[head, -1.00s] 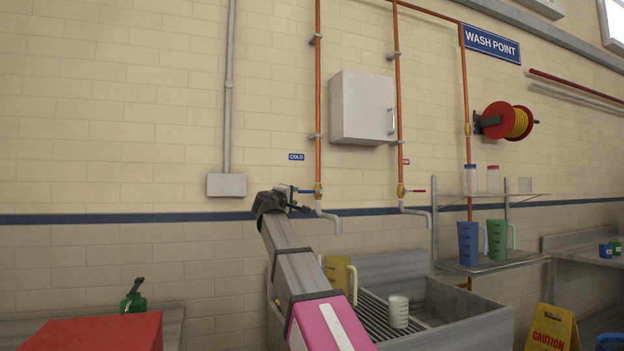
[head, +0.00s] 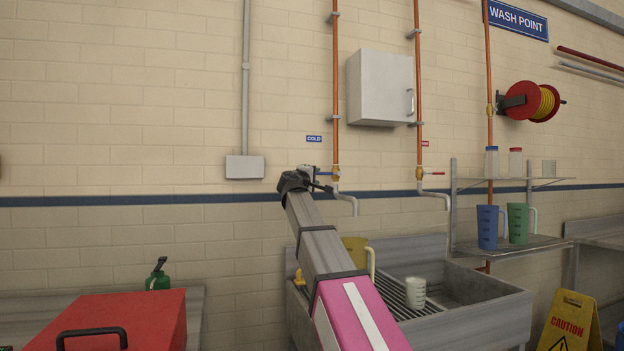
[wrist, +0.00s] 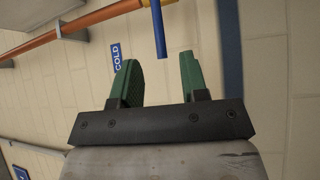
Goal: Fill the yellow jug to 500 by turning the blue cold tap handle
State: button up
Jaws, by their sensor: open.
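The blue cold tap handle (wrist: 158,32) shows in the wrist view, beyond and between the green fingertips of my gripper (wrist: 157,80), which is open and empty. In the head view my gripper (head: 318,181) is beside the cold tap (head: 336,175), and my arm hides part of the handle. The yellow jug (head: 356,254) stands at the back left of the sink below the cold spout (head: 347,201), partly hidden by my arm. Its marks and water level cannot be read.
A white measuring cup (head: 415,294) stands on the ribbed part of the metal sink (head: 497,307). The hot tap with a red handle (head: 434,173) is to the right. Blue (head: 487,228) and green (head: 518,223) jugs stand on a shelf. A red box (head: 150,312) is at front left.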

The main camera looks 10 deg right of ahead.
aim_at(321, 174)
jog(key=shift+x, duration=3.6)
grip_shut()
